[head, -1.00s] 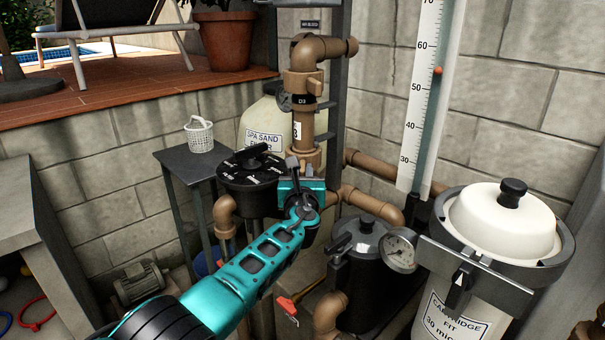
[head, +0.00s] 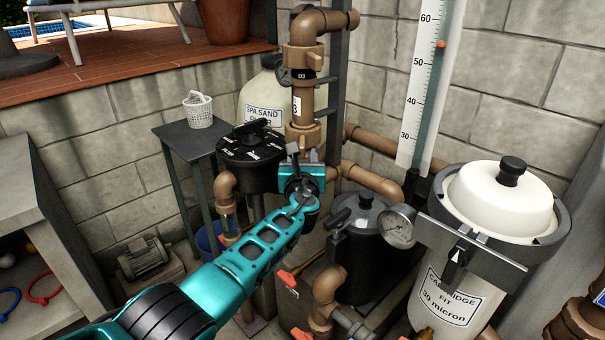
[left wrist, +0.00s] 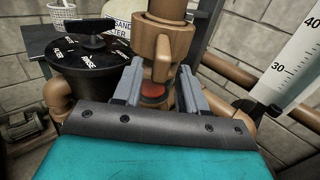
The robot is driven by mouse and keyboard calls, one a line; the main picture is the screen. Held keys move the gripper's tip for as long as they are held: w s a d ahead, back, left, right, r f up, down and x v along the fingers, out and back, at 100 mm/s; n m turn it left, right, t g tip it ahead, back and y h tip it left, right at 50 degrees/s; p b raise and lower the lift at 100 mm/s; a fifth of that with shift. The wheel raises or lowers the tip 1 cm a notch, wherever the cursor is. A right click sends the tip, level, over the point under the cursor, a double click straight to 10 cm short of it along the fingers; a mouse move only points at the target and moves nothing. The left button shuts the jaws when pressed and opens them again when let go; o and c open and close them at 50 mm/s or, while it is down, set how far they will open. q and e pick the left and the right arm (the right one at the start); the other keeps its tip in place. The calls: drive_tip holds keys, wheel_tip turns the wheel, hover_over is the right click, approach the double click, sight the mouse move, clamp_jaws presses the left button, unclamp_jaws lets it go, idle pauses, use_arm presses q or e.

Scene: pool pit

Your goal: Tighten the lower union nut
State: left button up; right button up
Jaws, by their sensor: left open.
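The lower union nut (head: 304,136) is a brown lugged ring low on the vertical brown pipe in the head view. In the left wrist view the nut (left wrist: 163,42) is large, with a lug hanging down toward the gap between my fingers. My left gripper (head: 303,156) is just in front of and below the nut. In the left wrist view the gripper (left wrist: 159,70) is open, its two grey fingers on either side of the pipe's line. Whether they touch the nut cannot be told. A red spot (left wrist: 152,91) shows between the fingers. My right gripper is out of view.
A black multiport valve (head: 251,155) stands close left of my gripper. A black pump pot (head: 362,245) with a gauge (head: 398,227) and a white cartridge filter (head: 505,200) stand to the right. An upper nut (head: 302,60) sits higher on the pipe.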

use_arm(q)
drive_tip(key=s+p, duration=0.2)
drive_tip(key=s, duration=0.1)
drive_tip(key=s+p, duration=0.1)
drive_tip(key=shift+s+a+r+p, duration=0.2)
drive_tip(key=shift+s+r+p, duration=0.05)
drive_tip(key=shift+s+p, duration=0.05)
drive_tip(key=s+p, duration=0.1)
drive_tip(key=s, duration=0.6)
drive_tip(key=shift+s+a+f, duration=0.2)
drive_tip(key=shift+a+f, duration=0.05)
drive_tip(key=shift+s, duration=0.1)
